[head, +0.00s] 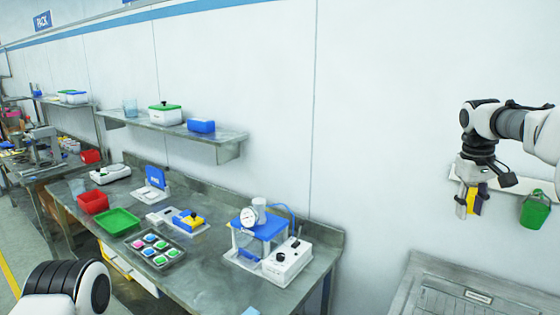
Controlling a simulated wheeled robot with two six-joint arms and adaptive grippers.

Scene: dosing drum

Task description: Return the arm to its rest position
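My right arm comes in from the right edge, and its dark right gripper (485,180) points down in front of the white wall. Its fingers look spread apart, with nothing clearly held between them. Just below and behind it, a yellow tool (483,193) and a grey tool (461,203) show against a pale wall rail (517,184); the gripper partly covers them, and I cannot tell whether it touches them. Of my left arm, only a rounded black-and-white joint shows at the lower left; its gripper is out of view.
A green bucket (534,211) hangs right of the gripper. A grey surface (420,290) lies below. The left bench (205,278) holds a gauge device (259,222), a switch box (287,262), a tray of coloured pieces (132,247) and red and green bins. A shelf (225,136) is above.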

